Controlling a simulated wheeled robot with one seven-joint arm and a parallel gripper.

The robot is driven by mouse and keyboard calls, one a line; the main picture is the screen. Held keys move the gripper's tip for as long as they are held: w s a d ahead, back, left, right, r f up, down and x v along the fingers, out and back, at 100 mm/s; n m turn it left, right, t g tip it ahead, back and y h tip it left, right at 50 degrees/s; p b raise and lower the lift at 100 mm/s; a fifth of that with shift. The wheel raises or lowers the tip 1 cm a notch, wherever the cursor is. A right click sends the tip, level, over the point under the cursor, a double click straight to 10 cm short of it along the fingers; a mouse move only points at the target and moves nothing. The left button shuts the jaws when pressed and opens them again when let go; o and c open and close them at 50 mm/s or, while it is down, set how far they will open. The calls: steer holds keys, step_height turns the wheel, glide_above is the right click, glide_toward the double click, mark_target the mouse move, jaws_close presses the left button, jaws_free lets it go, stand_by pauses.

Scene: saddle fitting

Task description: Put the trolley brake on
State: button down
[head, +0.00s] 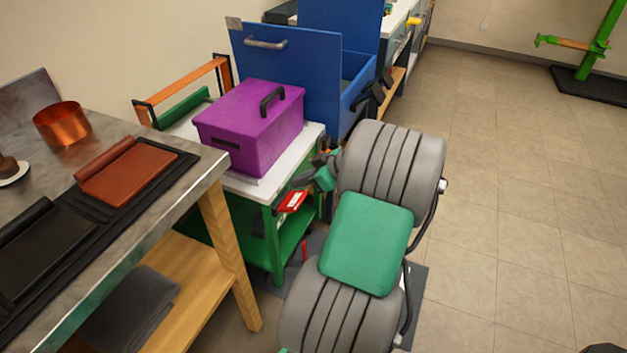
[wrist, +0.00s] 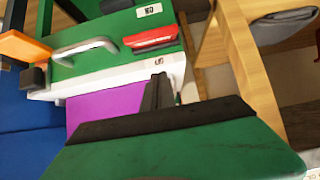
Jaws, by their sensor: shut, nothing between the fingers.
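The trolley has a white top (head: 262,187) and a green frame (head: 272,245), and it stands beside the workbench. A red brake lever (head: 292,201) sits on its near end, just below the top. In the wrist view the red lever (wrist: 152,38) shows between two small white labels. One label (wrist: 148,10) appears to read ON upside down; the other (wrist: 158,60) is too small to read surely. My gripper (head: 304,179) is just above and right of the lever in the head view, shut and empty. Its dark fingers (wrist: 160,92) point towards the lever, seemingly apart from it.
A purple toolbox (head: 250,125) stands on the trolley. A metal-topped workbench (head: 190,180) with wooden legs is close on the left. Blue cabinets (head: 290,75) stand behind. A silver handle (wrist: 85,48) shows near the lever. The tiled floor (head: 520,200) at right is open.

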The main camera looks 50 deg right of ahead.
mark_target(302, 200)
steer(key=x, duration=0.2)
steer(key=shift+w+a+f, duration=0.1)
steer(key=shift+f, duration=0.15)
steer(key=shift+s+d+f+b, duration=0.15)
steer(key=shift+s+f+b, duration=0.2)
steer(key=shift+f, duration=0.25)
steer(key=shift+s+d+f+b, duration=0.15)
steer(key=shift+s+f+b, duration=0.15)
steer(key=shift+f, duration=0.3)
steer(key=shift+s+f, duration=0.15)
steer(key=shift+f, duration=0.3)
steer(key=shift+d+f, duration=0.1)
steer(key=shift+f, duration=0.05)
